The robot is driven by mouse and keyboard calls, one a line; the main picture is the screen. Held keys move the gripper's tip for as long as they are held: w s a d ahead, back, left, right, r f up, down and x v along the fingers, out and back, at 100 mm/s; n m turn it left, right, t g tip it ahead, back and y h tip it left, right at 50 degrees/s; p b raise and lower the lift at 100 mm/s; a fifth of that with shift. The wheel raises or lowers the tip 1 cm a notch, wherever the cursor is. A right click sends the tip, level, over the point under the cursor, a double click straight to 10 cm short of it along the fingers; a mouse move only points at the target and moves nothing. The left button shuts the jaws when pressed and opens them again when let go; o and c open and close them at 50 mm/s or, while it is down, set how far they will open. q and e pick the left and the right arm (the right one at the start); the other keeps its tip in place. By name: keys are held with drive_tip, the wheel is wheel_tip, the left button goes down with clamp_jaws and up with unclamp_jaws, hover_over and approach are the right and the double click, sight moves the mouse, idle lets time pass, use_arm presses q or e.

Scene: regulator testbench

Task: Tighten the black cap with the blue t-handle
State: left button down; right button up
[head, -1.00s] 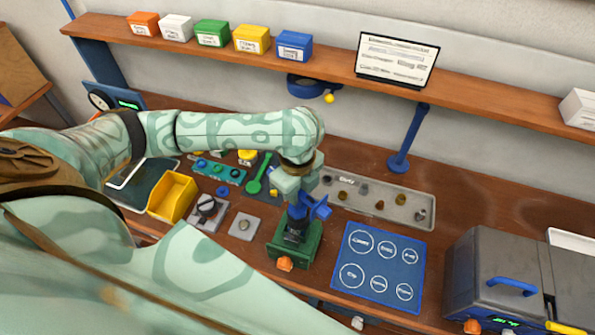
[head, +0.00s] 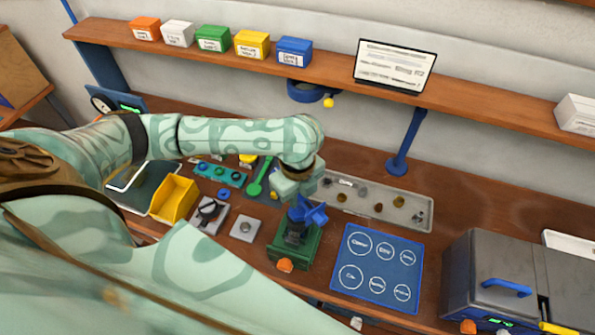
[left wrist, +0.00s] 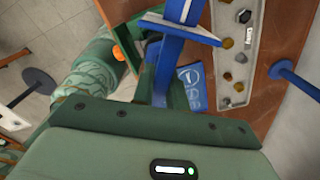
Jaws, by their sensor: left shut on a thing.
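The blue t-handle (head: 313,215) stands over the green fixture (head: 303,249) in the head view, with its crossbar up. My left gripper (head: 295,196) is shut on the t-handle from above and behind. The black cap (head: 294,233) seems to be the dark part under the handle, inside the fixture; its contact with the handle is hard to see. In the left wrist view the blue t-handle (left wrist: 180,27) lies ahead of the gripper body, and the fixture's orange knob (left wrist: 118,53) shows beside it. My right gripper is not in view.
A blue mat with circles (head: 378,262) lies right of the fixture, and a grey parts tray (head: 400,206) behind it. A grey plate (head: 246,228) and a yellow bin (head: 174,197) are to the left. A grey machine (head: 490,270) stands at the right.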

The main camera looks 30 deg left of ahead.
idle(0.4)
use_arm(q)
drive_tip(key=shift+m+p, duration=0.8)
drive_tip(key=shift+m+p, duration=0.5)
drive_tip(key=shift+m+p, duration=0.3)
drive_tip(key=shift+m, duration=0.1)
drive_tip(key=shift+m+p, duration=0.4)
drive_tip(key=shift+m+p, duration=0.3)
drive_tip(key=shift+m, duration=0.1)
idle(0.4)
drive_tip(key=shift+m+p, duration=0.5)
drive_tip(key=shift+m, duration=0.2)
